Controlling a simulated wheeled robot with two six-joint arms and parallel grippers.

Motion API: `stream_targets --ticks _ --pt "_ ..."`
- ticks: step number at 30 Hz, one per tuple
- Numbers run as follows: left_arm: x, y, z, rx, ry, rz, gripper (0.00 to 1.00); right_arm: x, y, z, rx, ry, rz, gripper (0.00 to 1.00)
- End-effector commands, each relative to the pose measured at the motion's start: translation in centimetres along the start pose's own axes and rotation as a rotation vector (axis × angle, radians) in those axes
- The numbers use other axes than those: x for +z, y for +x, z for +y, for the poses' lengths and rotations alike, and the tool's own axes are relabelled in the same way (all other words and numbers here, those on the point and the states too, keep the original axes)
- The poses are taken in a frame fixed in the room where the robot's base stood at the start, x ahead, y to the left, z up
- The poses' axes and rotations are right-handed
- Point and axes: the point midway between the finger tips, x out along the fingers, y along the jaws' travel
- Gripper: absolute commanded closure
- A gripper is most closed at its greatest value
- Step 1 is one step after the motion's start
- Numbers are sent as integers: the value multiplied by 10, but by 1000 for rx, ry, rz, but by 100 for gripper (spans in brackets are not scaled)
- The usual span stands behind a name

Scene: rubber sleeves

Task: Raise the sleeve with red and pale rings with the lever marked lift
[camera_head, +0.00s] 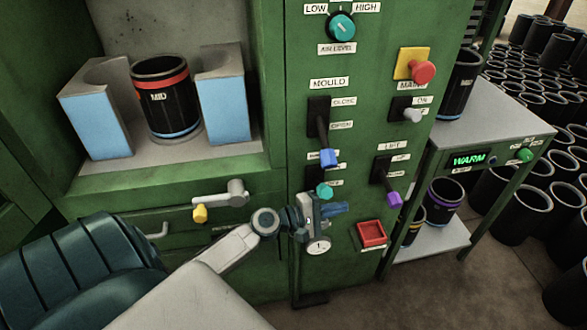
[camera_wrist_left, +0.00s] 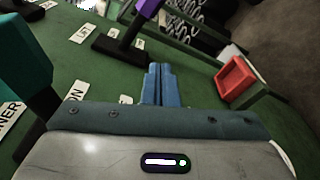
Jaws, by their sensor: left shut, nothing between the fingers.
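A black sleeve (camera_head: 172,108) marked MID stands upright between two open pale-blue mould halves (camera_head: 95,125). It has a red ring near the top and a pale blue ring at the bottom. The lift lever (camera_head: 388,178) is on the green panel under the LIFT label, its purple knob (camera_head: 395,200) pointing down. My left gripper (camera_head: 338,208) is in front of the panel, left of and slightly below the purple knob, apart from it. Its blue fingers are shut and empty. In the left wrist view the fingers (camera_wrist_left: 160,82) are below the lever's purple knob (camera_wrist_left: 147,9). My right gripper is out of view.
The mould lever (camera_head: 326,155) with a blue knob is above my left gripper, and a teal knob (camera_head: 324,190) is close beside it. A red tray (camera_head: 371,234) is below right. A side table (camera_head: 480,122) with sleeves stands right.

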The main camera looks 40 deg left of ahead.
Motion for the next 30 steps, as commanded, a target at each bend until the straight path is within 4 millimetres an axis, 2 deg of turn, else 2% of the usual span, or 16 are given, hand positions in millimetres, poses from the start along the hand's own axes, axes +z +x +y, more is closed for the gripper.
stream_targets --ticks 9,18,24,30 --pt "52 -11 -40 -158 289 -104 100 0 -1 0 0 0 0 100" --pt "89 -34 -81 -343 590 -192 100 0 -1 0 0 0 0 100" --pt "103 -55 -108 -487 788 -238 100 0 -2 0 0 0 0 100" --pt "108 -80 -130 -647 966 -271 100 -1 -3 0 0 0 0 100"
